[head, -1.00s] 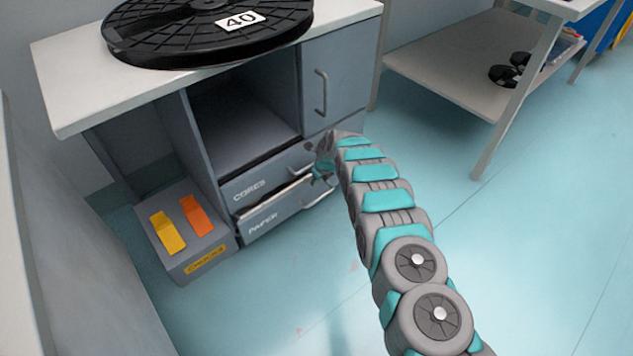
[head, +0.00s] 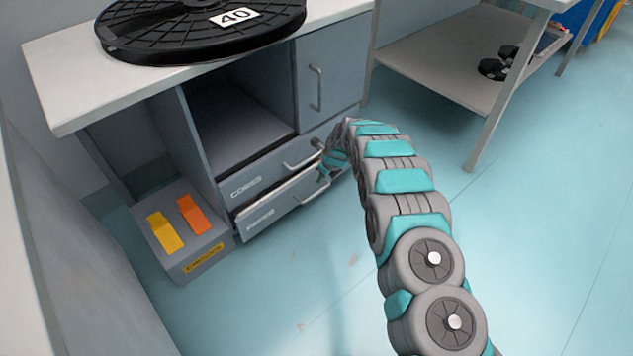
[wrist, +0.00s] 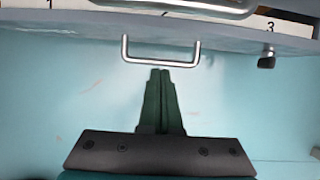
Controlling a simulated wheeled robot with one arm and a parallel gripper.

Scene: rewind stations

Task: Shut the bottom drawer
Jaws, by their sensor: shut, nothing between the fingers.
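The bottom drawer (head: 285,207), marked PAPER, stands slightly open below the CORES drawer (head: 248,182) in the grey cabinet. Its bar handle (head: 316,190) faces the room. In the wrist view, a bar handle (wrist: 160,62) on a drawer front spans the middle, with a numbered white strip (wrist: 85,8) above it. My gripper (head: 324,174) is in front of the drawers near their right end, with its tips partly hidden in the head view. In the wrist view its fingers (wrist: 160,74) are together and empty, their tips just below the handle bar; contact is unclear.
A black reel (head: 200,35) marked 40 lies on the cabinet top. A shelved table (head: 440,75) stands at back right. The floor (head: 560,200) is clear at right.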

